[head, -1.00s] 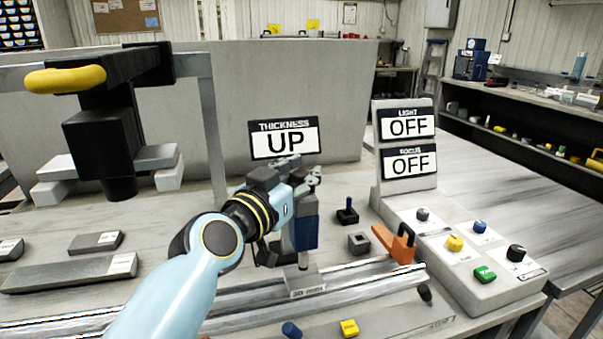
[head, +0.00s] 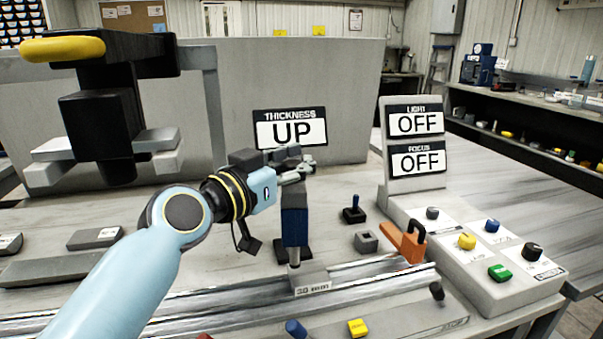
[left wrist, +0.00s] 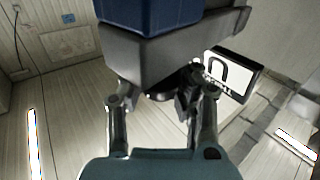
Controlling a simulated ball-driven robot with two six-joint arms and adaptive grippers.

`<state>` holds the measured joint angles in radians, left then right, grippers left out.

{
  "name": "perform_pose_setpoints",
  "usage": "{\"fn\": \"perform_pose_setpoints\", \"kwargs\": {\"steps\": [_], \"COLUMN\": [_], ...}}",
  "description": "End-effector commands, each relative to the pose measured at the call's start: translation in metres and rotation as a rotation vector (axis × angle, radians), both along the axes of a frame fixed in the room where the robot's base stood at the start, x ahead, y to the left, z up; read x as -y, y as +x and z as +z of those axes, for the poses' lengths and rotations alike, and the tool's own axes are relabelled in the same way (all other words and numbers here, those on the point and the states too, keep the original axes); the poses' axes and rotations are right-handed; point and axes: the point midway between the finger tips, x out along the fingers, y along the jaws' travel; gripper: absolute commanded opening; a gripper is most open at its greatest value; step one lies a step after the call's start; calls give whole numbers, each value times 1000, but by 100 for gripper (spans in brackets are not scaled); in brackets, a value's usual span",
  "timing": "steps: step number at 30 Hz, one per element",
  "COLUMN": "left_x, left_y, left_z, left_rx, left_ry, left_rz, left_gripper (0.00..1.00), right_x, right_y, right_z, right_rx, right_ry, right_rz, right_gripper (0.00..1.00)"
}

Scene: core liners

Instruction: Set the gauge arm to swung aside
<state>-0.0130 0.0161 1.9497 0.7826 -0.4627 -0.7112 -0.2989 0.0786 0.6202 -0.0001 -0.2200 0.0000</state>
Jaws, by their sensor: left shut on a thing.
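The thickness gauge stands on the bench, with a blue upright body (head: 294,226) above a small grey block labelled 30 mm (head: 311,283). My left gripper (head: 298,172) is at the top of the gauge, shut on its grey arm, and its fingers partly hide that arm. In the left wrist view the gauge's blue body (left wrist: 165,12) and a grey block (left wrist: 150,52) lie between and above my fingers (left wrist: 160,105). The thickness display (head: 291,131) behind reads UP. My right gripper is not in view.
A metal rail (head: 200,304) runs along the bench front. An orange clamp (head: 405,243), a small grey block (head: 366,241) and a black joystick (head: 354,213) stand right of the gauge. A panel with coloured knobs (head: 466,241) is farther right. A black press with yellow handle (head: 62,49) is at left.

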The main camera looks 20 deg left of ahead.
Motion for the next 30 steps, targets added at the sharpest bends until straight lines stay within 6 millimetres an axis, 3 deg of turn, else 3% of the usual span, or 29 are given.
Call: {"fn": "perform_pose_setpoints", "kwargs": {"steps": [6, 7, 14, 25, 30], "left_x": [2, 2, 2, 1, -5], "left_y": [-2, -3, -2, -2, -19], "left_z": [-5, -6, -4, -3, -4], "left_rx": [-18, -18, -13, -10, -11], "left_ry": [-3, -3, -2, -1, 3], "left_rz": [-7, -7, -5, -3, -3], "left_gripper": [0, 21, 51, 51, 51], "right_x": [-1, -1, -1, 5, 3], "right_y": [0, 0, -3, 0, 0], "right_z": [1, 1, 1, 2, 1], "right_rx": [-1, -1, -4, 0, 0], "right_ry": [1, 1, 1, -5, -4], "right_rz": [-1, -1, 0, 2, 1], "right_gripper": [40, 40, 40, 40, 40]}}
